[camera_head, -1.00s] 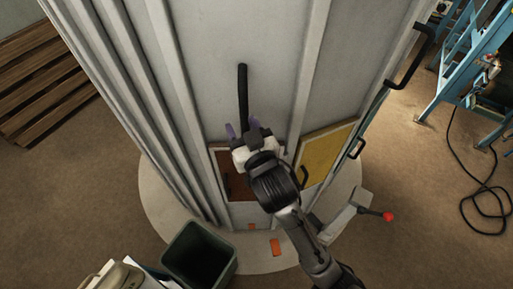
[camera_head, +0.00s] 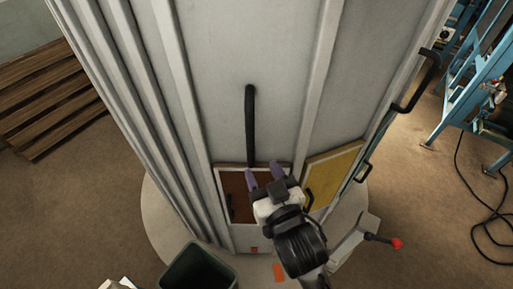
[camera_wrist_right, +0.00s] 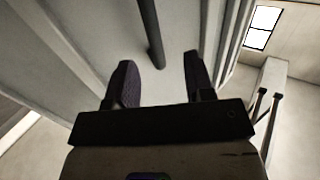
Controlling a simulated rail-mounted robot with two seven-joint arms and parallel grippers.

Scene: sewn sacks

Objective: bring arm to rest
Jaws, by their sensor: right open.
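My right gripper (camera_head: 262,172) is in front of the lower part of a tall grey cabinet (camera_head: 225,70), below a long black vertical handle (camera_head: 250,125). Its two purple-grey fingers are apart and nothing is between them. In the right wrist view the open fingers (camera_wrist_right: 158,80) point toward the cabinet, and the black handle (camera_wrist_right: 150,35) shows ahead, between and beyond them. I cannot tell the exact gap to the cabinet. My left gripper is not in view.
A brown panel (camera_head: 235,185) and a yellow panel (camera_head: 330,178) are low on the cabinet. A red-knobbed lever (camera_head: 396,243) sticks out at right. A dark green bin (camera_head: 190,270) stands in front. Wooden pallets (camera_head: 40,105) lie left; a blue frame (camera_head: 455,95) stands right.

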